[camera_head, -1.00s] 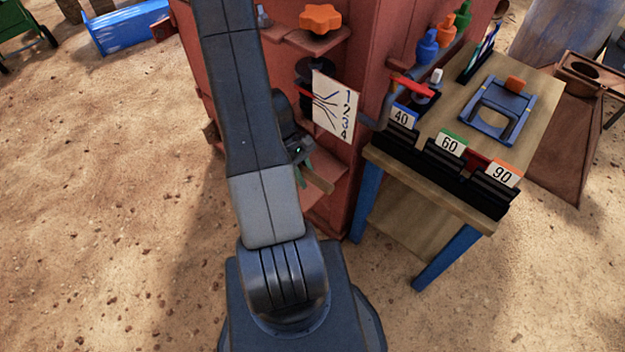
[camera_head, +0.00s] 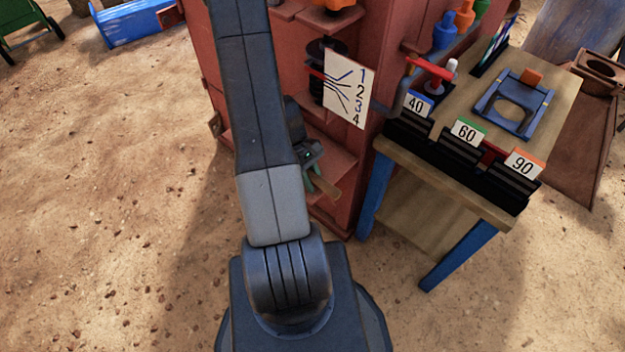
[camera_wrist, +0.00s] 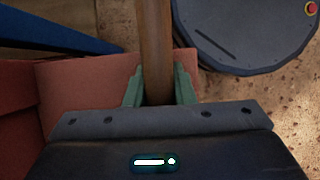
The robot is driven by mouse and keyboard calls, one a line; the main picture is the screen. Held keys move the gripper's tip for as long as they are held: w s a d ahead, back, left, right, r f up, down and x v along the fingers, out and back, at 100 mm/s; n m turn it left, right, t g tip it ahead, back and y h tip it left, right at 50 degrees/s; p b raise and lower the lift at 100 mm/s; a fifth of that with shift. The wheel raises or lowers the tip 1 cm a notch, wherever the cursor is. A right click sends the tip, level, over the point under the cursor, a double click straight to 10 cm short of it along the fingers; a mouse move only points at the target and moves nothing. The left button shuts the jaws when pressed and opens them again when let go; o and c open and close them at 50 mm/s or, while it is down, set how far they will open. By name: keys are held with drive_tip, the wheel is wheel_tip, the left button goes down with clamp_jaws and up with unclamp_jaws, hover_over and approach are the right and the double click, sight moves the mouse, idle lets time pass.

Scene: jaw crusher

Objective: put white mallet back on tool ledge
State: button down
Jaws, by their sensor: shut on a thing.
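My gripper (camera_head: 315,180) is shut on a brown wooden handle (camera_wrist: 155,50), taken to be the white mallet's. Green fingers press on both sides of it in the wrist view. The handle's end also shows beside my gripper in the head view (camera_head: 327,188). No white mallet head is visible. A red ledge (camera_head: 338,163) on the red machine's side is close to my gripper; it may be the tool ledge. A red surface (camera_wrist: 80,82) lies behind the handle in the wrist view. I cannot tell whether the handle touches it.
A sign numbered 1 to 4 (camera_head: 345,90) stands out above the ledge. To the right is a wooden table (camera_head: 440,210) with blue legs, black holders marked 40, 60 and 90, and a blue frame (camera_head: 515,103). Sandy ground at left is open.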

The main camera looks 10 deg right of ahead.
sight(308, 171)
drive_tip(key=shift+f, duration=0.2)
drive_tip(key=c, duration=1.2)
unclamp_jaws()
drive_tip(key=shift+c, duration=0.2)
drive_tip(key=shift+r, duration=0.25)
drive_tip(key=p+v, duration=0.1)
drive_tip(key=v, duration=0.6)
drive_tip(key=shift+r, duration=0.2)
